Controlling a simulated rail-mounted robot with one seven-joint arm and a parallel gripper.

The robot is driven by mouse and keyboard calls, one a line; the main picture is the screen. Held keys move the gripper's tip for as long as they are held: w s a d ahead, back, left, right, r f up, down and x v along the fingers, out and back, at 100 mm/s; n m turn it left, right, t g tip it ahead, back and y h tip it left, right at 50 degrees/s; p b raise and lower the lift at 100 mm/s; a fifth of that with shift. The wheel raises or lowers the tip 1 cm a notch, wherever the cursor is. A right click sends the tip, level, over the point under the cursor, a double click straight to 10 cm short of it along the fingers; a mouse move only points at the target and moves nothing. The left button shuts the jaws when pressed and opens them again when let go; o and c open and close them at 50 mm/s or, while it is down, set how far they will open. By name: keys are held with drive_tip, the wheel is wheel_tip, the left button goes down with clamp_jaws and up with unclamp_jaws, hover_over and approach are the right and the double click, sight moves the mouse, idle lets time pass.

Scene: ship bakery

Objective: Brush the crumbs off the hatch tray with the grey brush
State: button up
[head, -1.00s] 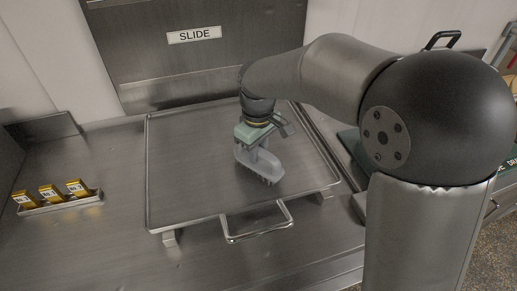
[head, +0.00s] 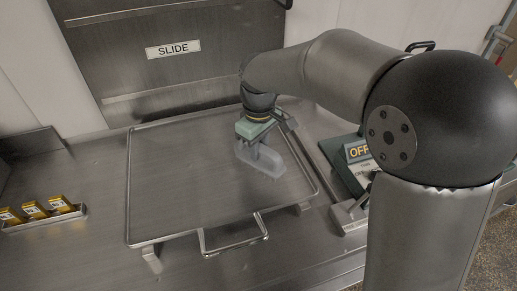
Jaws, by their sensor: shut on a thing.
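The hatch tray (head: 185,190) is a flat metal tray with a raised rim, standing on short feet on the steel counter. A wire handle (head: 236,243) sticks out at its front. My gripper (head: 258,141) is over the right part of the tray, pointing down, and is shut on the grey brush (head: 262,163). The brush is upright, its head low over the tray near the right rim. I cannot tell whether its bristles touch the surface. No crumbs can be made out on the tray at this size.
A steel hatch (head: 180,55) marked SLIDE stands behind the tray. A small rack (head: 45,217) of yellow labelled blocks is at the left. A green board with an OFF label (head: 359,152) and a metal bar (head: 347,216) lie right of the tray. The counter's front left is clear.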

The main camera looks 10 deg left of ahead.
drive_tip(key=shift+r+p, duration=1.25)
drive_tip(key=shift+r, duration=0.75)
